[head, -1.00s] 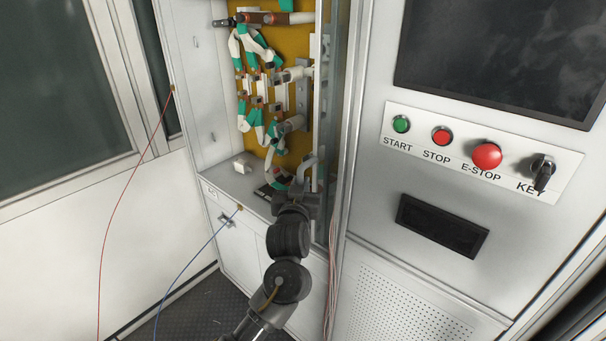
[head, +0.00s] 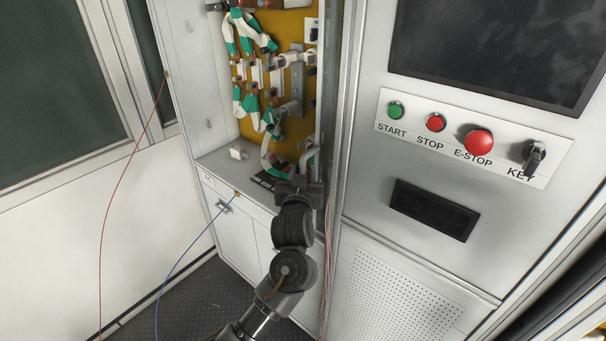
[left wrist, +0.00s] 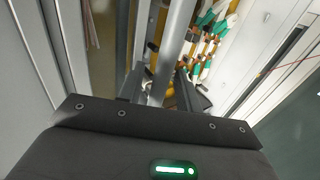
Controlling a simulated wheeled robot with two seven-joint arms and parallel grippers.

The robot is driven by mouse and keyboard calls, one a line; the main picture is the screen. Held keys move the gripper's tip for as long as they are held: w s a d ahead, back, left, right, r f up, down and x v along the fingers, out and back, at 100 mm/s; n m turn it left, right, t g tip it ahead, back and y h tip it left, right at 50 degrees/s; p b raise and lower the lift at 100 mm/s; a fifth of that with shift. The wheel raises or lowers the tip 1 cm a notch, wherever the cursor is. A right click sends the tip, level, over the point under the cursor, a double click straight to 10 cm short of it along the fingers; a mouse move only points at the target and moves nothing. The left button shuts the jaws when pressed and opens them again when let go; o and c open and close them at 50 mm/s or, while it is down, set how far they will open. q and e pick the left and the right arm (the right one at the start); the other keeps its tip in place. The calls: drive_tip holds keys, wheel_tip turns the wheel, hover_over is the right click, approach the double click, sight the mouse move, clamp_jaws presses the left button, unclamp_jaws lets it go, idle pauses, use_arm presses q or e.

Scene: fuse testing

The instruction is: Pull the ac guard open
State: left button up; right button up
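The ac guard appears as a clear pane with a pale metal edge (head: 319,120), seen nearly edge-on at the right side of the open cabinet bay. My left gripper (head: 303,178) is at the lower part of this edge, above the cabinet's ledge. In the left wrist view a grey bar (left wrist: 174,45), seemingly the guard's handle, runs between the two fingers of my left gripper (left wrist: 161,88). The fingers appear closed around it; the contact itself is partly hidden. My right gripper is in neither view.
Green and white fuse parts (head: 255,75) fill the yellow back panel. A control strip with START, STOP, E-STOP (head: 479,142) and KEY is at the right. A red cable (head: 112,205) and a blue cable (head: 178,258) hang at the left. The floor (head: 200,298) shows lower left.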

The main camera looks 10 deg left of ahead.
use_arm(q)
drive_tip(key=shift+s, duration=0.1)
drive_tip(key=shift+s+r+p, duration=0.1)
drive_tip(key=shift+s+p, duration=0.2)
drive_tip(key=shift+p, duration=0.15)
drive_tip(key=s+p, duration=0.5)
drive_tip(key=s, duration=0.5)
drive_tip(key=shift+d, duration=0.3)
